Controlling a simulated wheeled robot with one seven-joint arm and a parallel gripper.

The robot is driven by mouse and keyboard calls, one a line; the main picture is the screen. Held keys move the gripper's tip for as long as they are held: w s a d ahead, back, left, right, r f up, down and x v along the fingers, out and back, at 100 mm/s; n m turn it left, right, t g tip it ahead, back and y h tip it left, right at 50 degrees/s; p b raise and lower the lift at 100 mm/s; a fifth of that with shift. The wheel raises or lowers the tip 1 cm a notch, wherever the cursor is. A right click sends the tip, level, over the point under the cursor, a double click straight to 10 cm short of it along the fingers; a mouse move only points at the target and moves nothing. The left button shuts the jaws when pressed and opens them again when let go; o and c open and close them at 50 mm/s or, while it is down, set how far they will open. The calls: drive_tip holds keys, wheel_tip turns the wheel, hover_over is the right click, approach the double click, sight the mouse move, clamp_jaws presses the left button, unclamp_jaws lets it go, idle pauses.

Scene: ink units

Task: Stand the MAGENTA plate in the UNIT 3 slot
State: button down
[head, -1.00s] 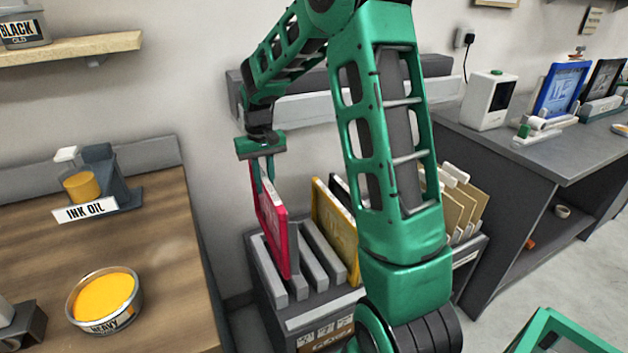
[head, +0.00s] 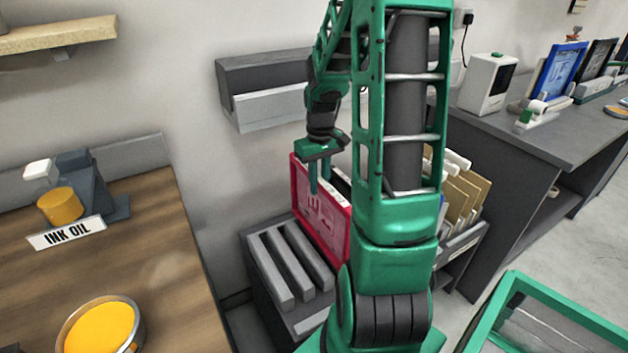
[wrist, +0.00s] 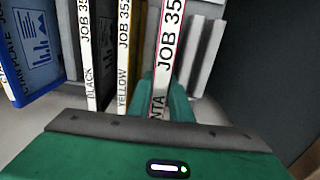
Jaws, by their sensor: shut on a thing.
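The magenta plate (head: 322,212) has a red-pink frame and stands upright at the grey slotted rack (head: 272,278), right of its bare dividers. My gripper (head: 320,182) is shut on its upper edge. In the wrist view, the magenta plate's white edge label (wrist: 166,45), partly hidden, runs between my fingers. Whether its lower edge is inside a slot or just above is not clear. The yellow plate (wrist: 124,45) and black plate (wrist: 88,50) stand beside it in the wrist view, with a blue cyan plate (wrist: 32,45) further left. No UNIT 3 label is readable.
A dark counter (head: 520,150) at right carries a white box (head: 488,83), a blue plate (head: 560,75) and a black plate (head: 596,60) in stands. A wooden table (head: 130,250) with ink tins is at left. Tan folders (head: 463,195) stand right of my arm.

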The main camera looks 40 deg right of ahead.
wheel_tip(320, 180, down, 9)
drive_tip(key=shift+d+f, duration=0.15)
idle(0.8)
drive_tip(key=shift+s+f, duration=0.15)
drive_tip(key=shift+f, duration=0.25)
idle(0.6)
drive_tip(key=c, duration=1.5)
unclamp_jaws()
drive_tip(key=shift+r, duration=0.1)
wheel_tip(320, 180, up, 10)
drive_tip(key=shift+r, duration=0.25)
drive_tip(key=shift+r, duration=2.55)
